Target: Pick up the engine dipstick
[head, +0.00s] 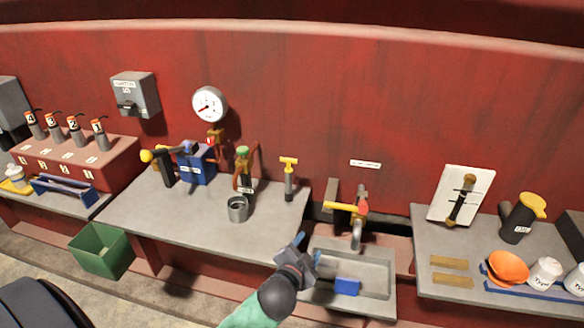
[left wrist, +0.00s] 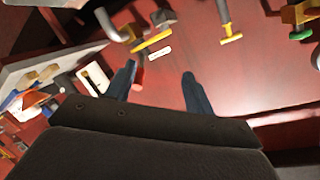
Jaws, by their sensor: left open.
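The engine dipstick appears to be the yellow T-handle piece (head: 289,163) standing upright in a grey tube at the back right of the middle bench in the head view. In the left wrist view its yellow T-handle (left wrist: 231,39) is at the upper right, beyond my fingers and apart from them. My left gripper (head: 308,250) is in front of and below it, over the left edge of the grey sink. Its two blue-grey fingers (left wrist: 160,82) are apart with nothing between them. My right gripper is in neither view.
A tap with a yellow lever (head: 345,207) stands behind the sink (head: 380,268), right of the dipstick. A metal cup (head: 237,209) and a green-topped fitting (head: 243,153) are to its left. A blue block (head: 347,287) lies in the sink. The bench front is clear.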

